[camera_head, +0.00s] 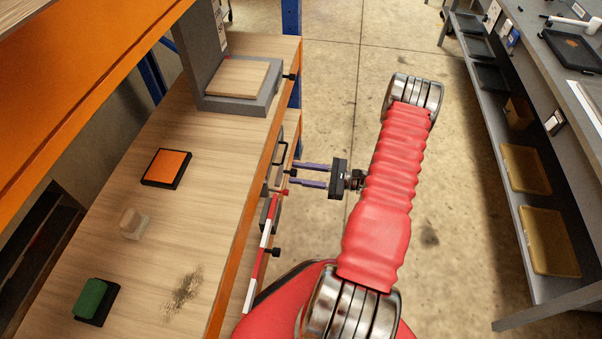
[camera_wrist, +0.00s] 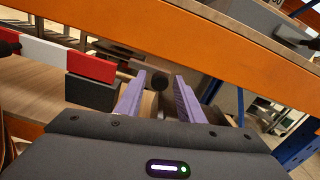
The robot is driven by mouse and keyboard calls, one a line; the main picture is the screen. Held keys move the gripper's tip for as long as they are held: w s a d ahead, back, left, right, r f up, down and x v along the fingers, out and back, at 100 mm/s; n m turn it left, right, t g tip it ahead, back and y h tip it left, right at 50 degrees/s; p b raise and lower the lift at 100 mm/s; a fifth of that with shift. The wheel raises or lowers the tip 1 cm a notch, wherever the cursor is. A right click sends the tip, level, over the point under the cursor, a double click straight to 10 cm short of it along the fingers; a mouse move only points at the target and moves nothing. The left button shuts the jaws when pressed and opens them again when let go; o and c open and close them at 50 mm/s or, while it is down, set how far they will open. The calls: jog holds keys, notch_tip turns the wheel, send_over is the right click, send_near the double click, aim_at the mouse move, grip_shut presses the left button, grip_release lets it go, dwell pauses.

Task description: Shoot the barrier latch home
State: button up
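The barrier is a red-and-white striped bar (camera_head: 262,242) along the shelf's front edge; its end also shows at the left in the wrist view (camera_wrist: 45,52). A dark block (camera_wrist: 92,93) sits under the bar's red end. A dark round knob (camera_wrist: 159,82), apparently the latch's, shows between my finger tips, with a thin brass-coloured rod to its left. My gripper (camera_head: 292,174) is open, with its purple fingers pointing at the shelf edge. In the wrist view the fingers (camera_wrist: 158,78) stand on either side of the knob; I cannot tell whether they touch it.
The wooden shelf top (camera_head: 215,160) holds an orange pad (camera_head: 166,168), a green-topped block (camera_head: 92,300), a small pale block (camera_head: 131,222), a dark smudge (camera_head: 184,288) and a grey stand (camera_head: 240,104). An orange beam (camera_wrist: 230,45) crosses above the fingers. Open floor (camera_head: 330,95) lies right of the shelf.

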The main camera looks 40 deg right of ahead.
grip_shut()
dwell(0.3)
jog(key=shift+s+a, duration=1.85)
jog(key=shift+a, duration=0.25)
jog(key=shift+o, duration=0.9)
grip_release()
jog(key=shift+d, duration=0.1)
jog(key=v, duration=1.3)
jog(key=shift+s+d, duration=0.2)
jog(key=shift+s, duration=0.1)
